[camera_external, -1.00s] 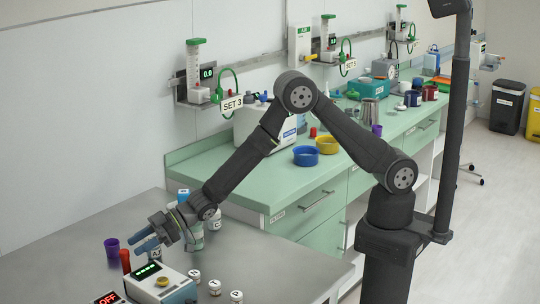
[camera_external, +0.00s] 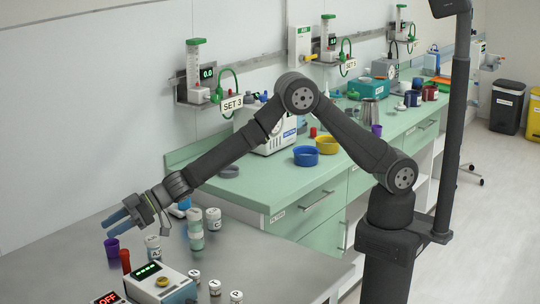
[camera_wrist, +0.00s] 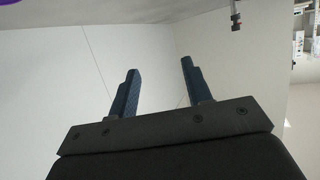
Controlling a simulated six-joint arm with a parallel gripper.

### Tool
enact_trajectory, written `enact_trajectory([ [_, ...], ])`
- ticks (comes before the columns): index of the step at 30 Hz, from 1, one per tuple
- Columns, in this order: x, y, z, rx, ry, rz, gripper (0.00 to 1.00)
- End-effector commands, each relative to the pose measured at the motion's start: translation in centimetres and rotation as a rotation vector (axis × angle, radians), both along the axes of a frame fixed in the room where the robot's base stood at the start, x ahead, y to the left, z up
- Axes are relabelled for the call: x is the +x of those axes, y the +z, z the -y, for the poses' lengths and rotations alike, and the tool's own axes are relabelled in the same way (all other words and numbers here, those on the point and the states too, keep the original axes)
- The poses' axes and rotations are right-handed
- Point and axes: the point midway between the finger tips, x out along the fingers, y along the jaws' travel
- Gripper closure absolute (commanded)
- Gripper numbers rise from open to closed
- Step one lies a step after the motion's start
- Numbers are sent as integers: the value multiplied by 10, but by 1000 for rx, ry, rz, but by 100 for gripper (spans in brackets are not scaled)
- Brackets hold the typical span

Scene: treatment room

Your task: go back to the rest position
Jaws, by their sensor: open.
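My gripper (camera_external: 117,222) is at the left in the external view, above the grey table (camera_external: 285,262) and pointing left toward the wall. Its two blue fingers are apart with nothing between them. In the wrist view my gripper (camera_wrist: 157,85) also shows its fingers spread, with bare wall behind them. A purple cup (camera_external: 111,247) and a red tube (camera_external: 125,261) stand on the table below the fingers. A white labelled jar (camera_external: 153,248) stands beside them, under the wrist.
White and green jars (camera_external: 195,230) stand stacked behind my wrist, near a white jar (camera_external: 214,219). A device with a green display (camera_external: 160,283) and several small jars are at the table's front. The green counter (camera_external: 240,190) holds blue (camera_external: 306,156) and yellow bowls (camera_external: 327,145).

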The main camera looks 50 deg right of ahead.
Motion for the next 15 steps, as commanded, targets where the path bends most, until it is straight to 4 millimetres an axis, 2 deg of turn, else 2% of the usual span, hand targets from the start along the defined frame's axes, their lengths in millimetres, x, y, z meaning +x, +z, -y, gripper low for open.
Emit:
enact_trajectory([
  [1,-2,8,0,1,-1,2,55],
  [6,-25,15,-2,0,-9,-1,55],
  [15,-41,24,0,1,-41,0,55],
])
